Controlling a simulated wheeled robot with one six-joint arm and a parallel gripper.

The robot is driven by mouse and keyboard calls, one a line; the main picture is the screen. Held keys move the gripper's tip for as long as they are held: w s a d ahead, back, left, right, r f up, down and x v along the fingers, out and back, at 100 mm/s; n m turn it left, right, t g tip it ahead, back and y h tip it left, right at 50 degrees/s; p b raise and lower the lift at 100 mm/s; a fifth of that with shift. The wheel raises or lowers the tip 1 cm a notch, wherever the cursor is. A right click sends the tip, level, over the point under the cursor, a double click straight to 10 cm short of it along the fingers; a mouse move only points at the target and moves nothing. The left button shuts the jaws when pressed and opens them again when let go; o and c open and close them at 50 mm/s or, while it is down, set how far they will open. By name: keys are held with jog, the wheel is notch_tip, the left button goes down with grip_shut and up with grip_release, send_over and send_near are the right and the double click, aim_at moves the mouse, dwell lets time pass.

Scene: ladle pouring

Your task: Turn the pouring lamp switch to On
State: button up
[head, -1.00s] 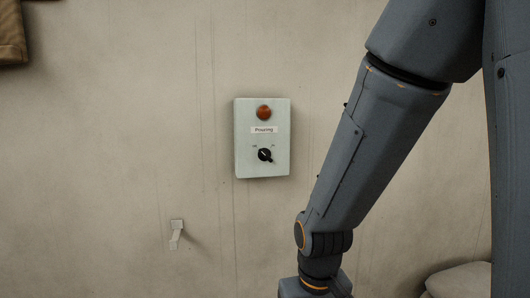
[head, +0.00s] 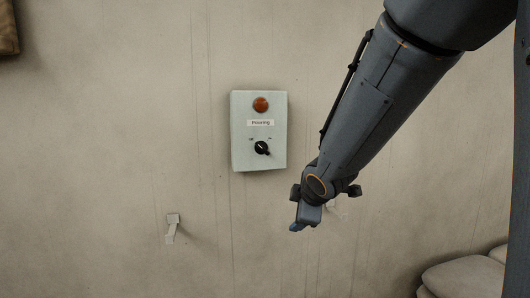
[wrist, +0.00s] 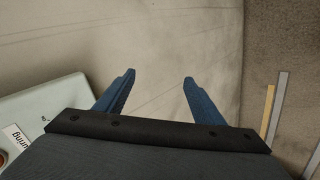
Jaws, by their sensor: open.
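The pale green switch box (head: 240,130) hangs on the wall in the middle of the head view. It carries an orange lamp (head: 261,104), which looks unlit, a "Pouring" label (head: 261,123) and a black rotary knob (head: 261,148). The knob's white mark seems to point up and left; the small words beside it are too small to read. My gripper (head: 297,228) is below and right of the box, apart from it. In the wrist view my gripper (wrist: 159,78) is open and empty, with the box (wrist: 50,104) at the lower left; its knob is hidden there.
A small pale hook (head: 173,226) sticks out of the wall at lower left. Pale sacks (head: 465,277) lie at the lower right, and a brown item (head: 8,28) is at the upper left corner. The wall around the box is bare.

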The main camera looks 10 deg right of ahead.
jog(key=w+r+n+t+y, duration=0.2)
jog(key=w+r+n+t, duration=0.3)
jog(key=r+n, duration=0.5)
jog(key=n+y+b, duration=0.1)
jog(key=n+y, duration=0.2)
jog(key=n, duration=0.3)
send_near(264, 148)
jog(key=w, duration=0.2)
jog(key=shift+g, duration=0.3)
jog(key=shift+p+x, duration=0.4)
jog(key=shift+x, duration=3.25)
jog(key=shift+s+a, duration=0.1)
jog(key=shift+a, duration=0.1)
jog(key=c, duration=1.1)
